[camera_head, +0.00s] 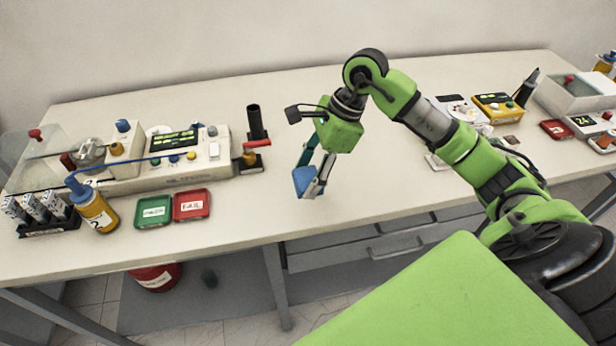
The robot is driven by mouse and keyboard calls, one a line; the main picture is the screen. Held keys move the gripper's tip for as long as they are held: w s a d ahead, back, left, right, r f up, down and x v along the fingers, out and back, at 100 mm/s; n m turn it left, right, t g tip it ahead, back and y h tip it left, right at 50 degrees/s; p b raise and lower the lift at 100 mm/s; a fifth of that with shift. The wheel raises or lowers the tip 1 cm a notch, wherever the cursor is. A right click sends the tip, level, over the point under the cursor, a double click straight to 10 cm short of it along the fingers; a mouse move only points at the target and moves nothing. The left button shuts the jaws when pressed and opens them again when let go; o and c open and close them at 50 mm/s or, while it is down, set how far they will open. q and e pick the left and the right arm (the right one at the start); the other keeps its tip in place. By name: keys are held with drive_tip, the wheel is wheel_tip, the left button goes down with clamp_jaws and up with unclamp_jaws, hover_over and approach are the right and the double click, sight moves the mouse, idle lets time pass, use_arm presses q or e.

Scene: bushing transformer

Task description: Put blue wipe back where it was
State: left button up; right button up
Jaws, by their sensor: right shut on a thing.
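The blue wipe (304,180) is a small folded blue cloth near the middle of the picture. My right gripper (316,178) is shut on it, pointing down, and holds it over the front part of the white table (370,185). Whether the wipe touches the table is hard to tell. The fingers hide part of the wipe. My left gripper is not in view.
On the left stand a test device (180,150), a green tray (153,211), a red tray (192,205) and a yellow bottle (97,210). On the right are a yellow meter (497,107) and a white bin (580,93). The table around the wipe is clear.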

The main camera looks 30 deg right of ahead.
sight(310, 170)
drive_tip(key=shift+w+d+f, duration=0.25)
drive_tip(key=shift+w+f, duration=0.2)
drive_tip(key=shift+f, duration=0.15)
drive_tip(key=shift+w+d+f, duration=0.25)
drive_tip(key=shift+w+f, duration=0.2)
drive_tip(key=shift+f, duration=0.1)
wheel_tip(310, 170, down, 3)
drive_tip(key=shift+w+r+p, duration=0.1)
drive_tip(key=shift+p, duration=1.05)
drive_tip(key=shift+d+f, duration=0.1)
drive_tip(key=shift+f, duration=0.25)
drive_tip(key=shift+f, duration=0.1)
drive_tip(key=shift+f, duration=0.1)
drive_tip(key=o, duration=1)
